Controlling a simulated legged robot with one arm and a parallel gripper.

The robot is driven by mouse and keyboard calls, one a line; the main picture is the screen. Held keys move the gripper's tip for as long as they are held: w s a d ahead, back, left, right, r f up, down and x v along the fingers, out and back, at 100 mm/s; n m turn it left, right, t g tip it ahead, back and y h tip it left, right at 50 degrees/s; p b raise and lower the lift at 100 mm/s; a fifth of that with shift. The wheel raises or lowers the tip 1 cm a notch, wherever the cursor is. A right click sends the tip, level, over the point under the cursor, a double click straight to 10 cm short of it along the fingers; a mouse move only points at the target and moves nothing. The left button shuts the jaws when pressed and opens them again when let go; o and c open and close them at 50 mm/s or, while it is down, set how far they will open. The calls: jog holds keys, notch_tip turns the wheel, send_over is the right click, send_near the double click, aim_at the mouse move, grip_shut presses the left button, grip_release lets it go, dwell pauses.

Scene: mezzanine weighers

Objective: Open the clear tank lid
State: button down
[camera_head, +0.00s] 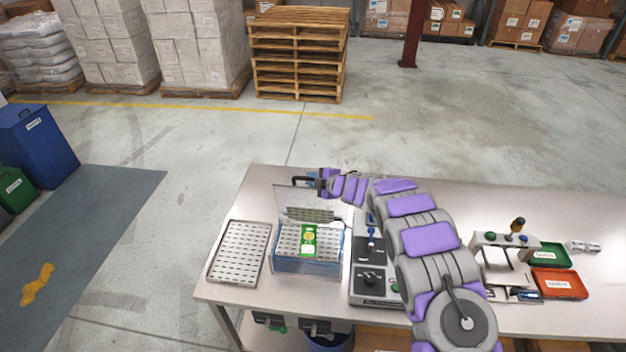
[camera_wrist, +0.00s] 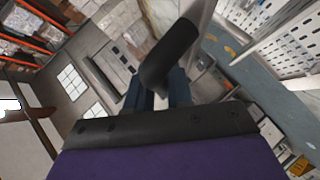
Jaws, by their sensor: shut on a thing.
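The clear tank (camera_head: 307,265) stands on the steel bench in the head view, with pale blue walls and a slotted rack inside. A green and yellow card (camera_head: 308,240) lies on the rack. The tank's clear lid (camera_head: 300,200) is raised steeply at the back of the tank, so the tank is open on top. My gripper (camera_head: 315,181) is at the lid's upper edge, shut on the black lid handle (camera_head: 299,181). In the wrist view, the dark bent handle (camera_wrist: 170,58) runs between the blue fingers of my gripper (camera_wrist: 160,98).
A perforated tray (camera_head: 240,254) lies left of the tank. A dark device with a lever (camera_head: 372,285) stands close on its right. A weigher-like fixture (camera_head: 505,262), a green tray (camera_head: 552,255) and a red tray (camera_head: 560,284) are farther right. Open floor lies behind the bench.

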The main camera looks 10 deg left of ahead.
jog(key=c, duration=1.1)
grip_release()
jog(key=shift+s, duration=0.1)
jog(key=b+v, duration=0.3)
jog(key=v, duration=1.4)
jog(key=shift+r, duration=0.15)
jog(key=shift+d, duration=0.1)
